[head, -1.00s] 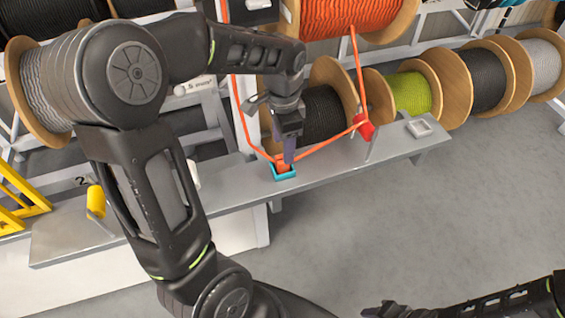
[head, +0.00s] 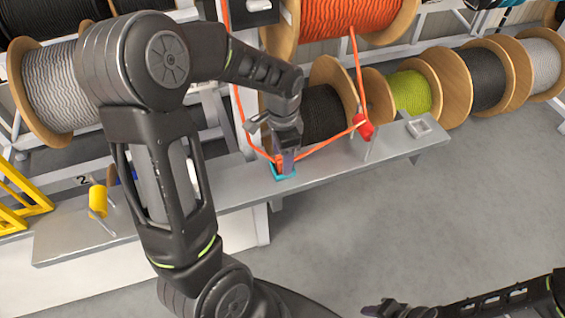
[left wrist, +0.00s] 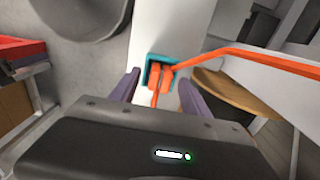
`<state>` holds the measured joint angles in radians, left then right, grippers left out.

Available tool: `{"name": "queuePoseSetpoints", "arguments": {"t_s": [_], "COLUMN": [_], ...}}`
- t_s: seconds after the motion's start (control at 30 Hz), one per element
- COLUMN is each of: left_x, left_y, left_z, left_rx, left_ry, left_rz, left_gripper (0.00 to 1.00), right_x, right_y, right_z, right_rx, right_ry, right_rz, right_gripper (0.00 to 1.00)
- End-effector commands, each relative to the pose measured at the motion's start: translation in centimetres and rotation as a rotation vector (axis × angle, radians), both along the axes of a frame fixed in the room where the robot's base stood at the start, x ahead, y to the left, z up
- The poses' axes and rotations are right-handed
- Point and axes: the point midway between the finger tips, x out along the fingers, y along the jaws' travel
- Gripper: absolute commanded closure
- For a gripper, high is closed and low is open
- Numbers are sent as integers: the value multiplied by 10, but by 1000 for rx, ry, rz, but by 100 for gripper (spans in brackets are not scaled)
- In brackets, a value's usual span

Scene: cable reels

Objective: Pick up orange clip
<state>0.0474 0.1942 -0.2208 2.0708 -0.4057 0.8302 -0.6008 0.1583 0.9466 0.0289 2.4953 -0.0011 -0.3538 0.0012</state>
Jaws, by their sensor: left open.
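The orange clip (left wrist: 160,76) sits in a small teal square holder (head: 285,177) on the grey shelf. In the head view it is mostly hidden behind my left gripper (head: 288,162). An orange cord runs to the clip and stretches off to the right. In the left wrist view, the two purple fingers of my left gripper (left wrist: 159,84) are apart, one on each side of the clip, and it is not held. Whether they touch it cannot be told. My right gripper (head: 382,309) shows only partly at the bottom edge, and its jaws are unclear.
The grey shelf (head: 235,195) carries a red cylinder (head: 363,127) by the orange cord, a white square holder (head: 418,128) and a yellow cylinder (head: 98,200). Cable reels, including a green one (head: 408,92), stand behind. The floor in front is clear.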

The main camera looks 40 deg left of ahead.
Motion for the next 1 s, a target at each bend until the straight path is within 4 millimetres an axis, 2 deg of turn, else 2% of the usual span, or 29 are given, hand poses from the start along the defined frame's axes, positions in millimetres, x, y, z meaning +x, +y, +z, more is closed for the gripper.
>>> {"name": "queuePoseSetpoints", "arguments": {"t_s": [0.3,0.9,1.0], "left_x": [0,0,0], "left_y": [0,0,0], "left_z": [0,0,0], "left_rx": [-1,-1,-1], "left_ry": [-1,-1,-1], "left_rz": [0,0,0], "left_gripper": [46,95,100], "right_x": [0,0,0], "right_y": [0,0,0], "right_z": [0,0,0], "right_rx": [0,0,0], "right_ry": [0,0,0], "right_rz": [0,0,0], "right_gripper": [64,64,64]}}
